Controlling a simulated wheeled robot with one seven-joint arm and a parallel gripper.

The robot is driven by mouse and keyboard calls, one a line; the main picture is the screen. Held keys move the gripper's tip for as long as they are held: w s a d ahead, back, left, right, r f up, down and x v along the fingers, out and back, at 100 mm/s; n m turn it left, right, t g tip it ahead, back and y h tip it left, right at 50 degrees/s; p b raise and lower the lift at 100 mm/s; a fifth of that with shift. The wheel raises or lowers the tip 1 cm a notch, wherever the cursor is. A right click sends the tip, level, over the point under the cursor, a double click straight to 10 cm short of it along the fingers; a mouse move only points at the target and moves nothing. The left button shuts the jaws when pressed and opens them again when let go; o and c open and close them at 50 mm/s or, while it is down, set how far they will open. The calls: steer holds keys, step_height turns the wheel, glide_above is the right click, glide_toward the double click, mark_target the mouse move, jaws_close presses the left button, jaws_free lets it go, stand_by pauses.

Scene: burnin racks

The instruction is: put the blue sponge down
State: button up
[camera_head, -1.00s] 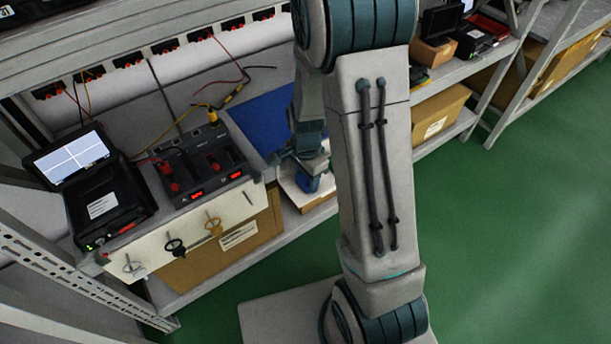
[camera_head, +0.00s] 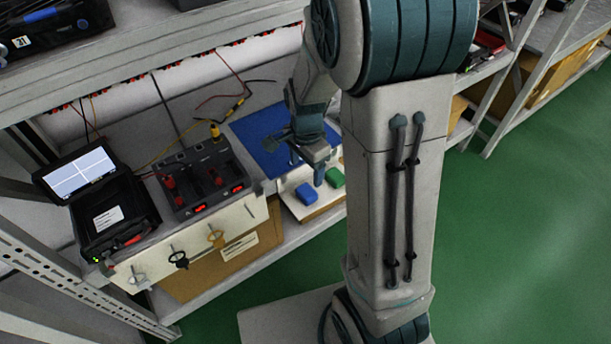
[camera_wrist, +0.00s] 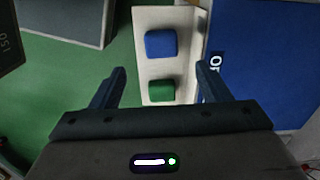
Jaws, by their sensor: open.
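The blue sponge (camera_head: 306,192) lies on a pale tray (camera_head: 313,212) at the shelf's front edge. It also shows in the wrist view (camera_wrist: 161,43), on the pale strip beyond my fingertips. A green sponge (camera_head: 335,177) lies beside it, apart from it, and is closer to my gripper in the wrist view (camera_wrist: 160,90). My gripper (camera_head: 307,170) is open and empty, above and behind the tray. In the wrist view its two fingers (camera_wrist: 161,80) stand wide apart, with nothing held between them.
A blue mat (camera_head: 262,133) covers the shelf behind the tray. A twin power unit (camera_head: 196,178) with cables and a case with a lit screen (camera_head: 80,172) stand to the left. A cardboard box (camera_head: 205,270) sits below. Green floor is clear at right.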

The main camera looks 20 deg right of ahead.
steer(key=s+r+n+t, duration=0.1)
steer(key=s+r+n, duration=1.1)
steer(key=s+n, duration=0.1)
steer(key=shift+s+r+n+t, duration=0.3)
steer(key=shift+t, duration=0.1)
steer(key=shift+d+p, duration=0.1)
steer(key=shift+p, duration=0.2)
step_height(320, 180, up, 18)
steer(key=t+p, duration=0.1)
steer(key=p, duration=1.5)
steer(key=shift+a, duration=0.25)
steer(key=shift+c, duration=0.3)
